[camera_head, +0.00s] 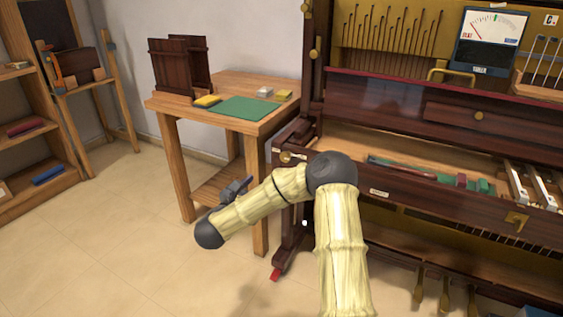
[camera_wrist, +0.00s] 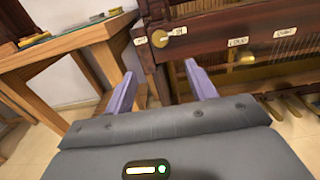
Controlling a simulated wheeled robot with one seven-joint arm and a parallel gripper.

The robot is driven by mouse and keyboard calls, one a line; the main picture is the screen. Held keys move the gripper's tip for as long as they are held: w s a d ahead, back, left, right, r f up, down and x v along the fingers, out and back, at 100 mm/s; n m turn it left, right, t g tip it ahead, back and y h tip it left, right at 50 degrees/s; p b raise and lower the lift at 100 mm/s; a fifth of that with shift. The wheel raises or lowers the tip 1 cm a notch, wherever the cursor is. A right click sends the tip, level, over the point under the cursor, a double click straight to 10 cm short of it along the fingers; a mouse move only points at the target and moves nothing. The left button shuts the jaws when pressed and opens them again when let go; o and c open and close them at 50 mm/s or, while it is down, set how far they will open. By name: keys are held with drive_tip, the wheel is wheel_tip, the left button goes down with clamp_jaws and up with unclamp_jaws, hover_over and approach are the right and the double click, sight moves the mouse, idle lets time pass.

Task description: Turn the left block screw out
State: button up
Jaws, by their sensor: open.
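The left block screw, a round brass head (camera_wrist: 160,39), sits on the front of the dark wooden block at the piano's left end in the wrist view. Small white labels flank it, too blurred to read surely. The screw also shows small in the head view (camera_head: 286,157). My gripper (camera_wrist: 158,74) is open and empty, its two purple fingers apart. The screw appears beyond and above the gap between the fingertips, with clear space between. In the head view my gripper (camera_head: 236,189) is dark, left of the piano and partly hidden by my arm.
A wooden table (camera_head: 226,82) with a green mat (camera_head: 244,108) stands close on the left. The piano's open key bed (camera_head: 400,150) lies right of the screw. Brass pedals (camera_head: 445,292) stick out low at right. The floor at left is clear.

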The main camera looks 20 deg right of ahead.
sight(285, 159)
drive_tip(key=b+x, duration=0.3)
drive_tip(key=x, duration=1.1)
drive_tip(key=shift+d+f, duration=0.15)
drive_tip(key=shift+w+d, duration=0.1)
drive_tip(key=shift+w, duration=0.25)
drive_tip(key=shift+s, duration=0.1)
drive_tip(key=shift+d, duration=0.15)
drive_tip(key=shift+c, duration=0.9)
drive_tip(key=c, duration=0.8)
